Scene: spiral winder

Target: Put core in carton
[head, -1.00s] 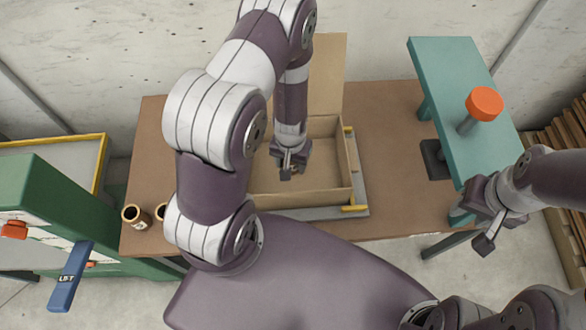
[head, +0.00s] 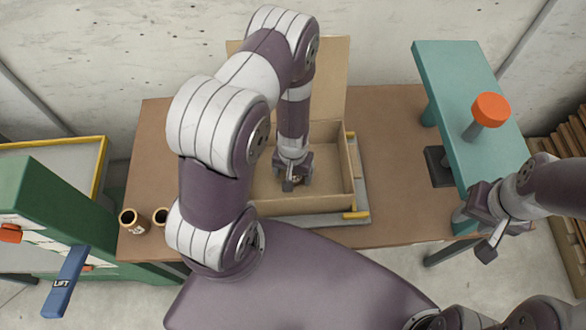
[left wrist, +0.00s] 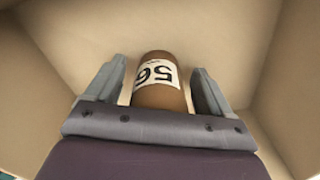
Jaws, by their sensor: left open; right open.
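The open carton (head: 347,178) stands on the brown table with its back flap up. My left gripper (head: 293,183) points down inside it. In the left wrist view, a brown core (left wrist: 160,97) with a white label and dark digits is inside the carton, between the open fingers of my left gripper (left wrist: 160,88). A gap shows on each side of the core. The core is mostly hidden in the head view. My right gripper (head: 487,235) is open and empty at the right, beside the teal stand.
Two more cores, one at the table's left edge (head: 131,221) and one beside it (head: 161,216), are partly close to my arm. A teal stand (head: 455,75) with an orange knob (head: 491,109) is at right. A green machine with a blue lift lever (head: 65,280) is at left.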

